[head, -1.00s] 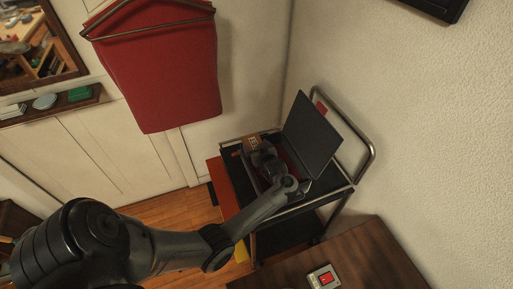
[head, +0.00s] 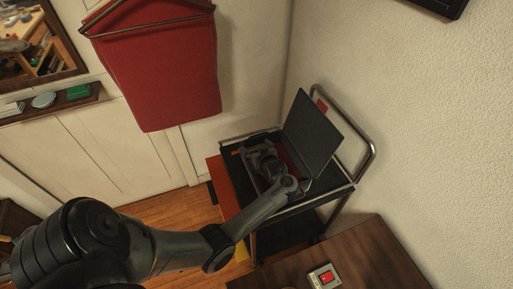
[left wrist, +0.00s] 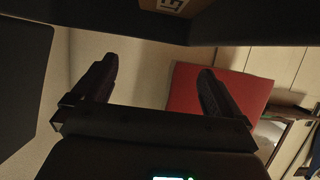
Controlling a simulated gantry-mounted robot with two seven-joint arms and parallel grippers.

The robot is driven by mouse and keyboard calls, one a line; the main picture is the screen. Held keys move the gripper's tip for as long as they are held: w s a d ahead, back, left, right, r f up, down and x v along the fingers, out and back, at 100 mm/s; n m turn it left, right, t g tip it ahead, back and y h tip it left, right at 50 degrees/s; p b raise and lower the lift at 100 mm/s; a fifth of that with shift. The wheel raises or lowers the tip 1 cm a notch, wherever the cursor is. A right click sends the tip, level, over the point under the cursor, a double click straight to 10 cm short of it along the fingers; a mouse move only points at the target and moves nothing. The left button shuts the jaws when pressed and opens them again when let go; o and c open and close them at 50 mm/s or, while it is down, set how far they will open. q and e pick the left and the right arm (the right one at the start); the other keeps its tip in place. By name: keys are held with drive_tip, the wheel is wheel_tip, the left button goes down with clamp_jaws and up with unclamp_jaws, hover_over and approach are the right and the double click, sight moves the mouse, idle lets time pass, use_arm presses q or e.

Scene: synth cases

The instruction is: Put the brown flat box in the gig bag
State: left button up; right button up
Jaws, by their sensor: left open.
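The gig bag (head: 313,133) is a black open case with a raised lid and red lining, on a cart in the head view. My left gripper (head: 260,156) is down at the open case. In the left wrist view the gripper (left wrist: 157,67) has its fingers spread with nothing between them. The brown flat box (left wrist: 165,5) shows only in part at that view's top edge, with a printed label, beside a dark edge and apart from the fingers. In the head view I cannot make the box out behind my gripper. My right gripper is not in view.
The black cart (head: 232,185) has a metal rail handle (head: 371,150) on the right. A wooden table (head: 365,255) in front bears a small red and grey object (head: 325,277). A red cloth (head: 160,75) hangs behind, and walls close in the back and right.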

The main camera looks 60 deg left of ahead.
use_arm(q)
drive_tip(key=shift+r, duration=0.35)
use_arm(e)
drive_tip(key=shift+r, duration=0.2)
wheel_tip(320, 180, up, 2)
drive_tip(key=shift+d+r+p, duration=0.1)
drive_tip(key=shift+p, duration=1.1)
use_arm(q)
drive_tip(key=s+d+r+m+t+h, duration=0.1)
drive_tip(key=s+d+m+t+h, duration=0.15)
drive_tip(key=d, duration=0.55)
drive_tip(key=s+d+r+m+t+h, duration=0.1)
drive_tip(key=d+m+h, duration=0.3)
drive_tip(key=d, duration=0.4)
drive_tip(key=s+d+r+m+t+h, duration=0.15)
drive_tip(key=d+m+h, duration=0.25)
drive_tip(key=d, duration=0.4)
drive_tip(key=s+d+m+g+h, duration=0.1)
drive_tip(key=s+d+m+g, duration=0.1)
drive_tip(key=s+d, duration=0.4)
drive_tip(key=s+d+r+m+g+h, duration=0.1)
drive_tip(key=s+d+m, duration=0.4)
drive_tip(key=s, duration=0.6)
drive_tip(key=shift+d+r+g+h, duration=0.15)
drive_tip(key=shift+d+g+h, duration=0.2)
drive_tip(key=shift+g+h, duration=0.1)
drive_tip(key=shift+r+m, duration=0.1)
drive_tip(key=shift+m, duration=0.15)
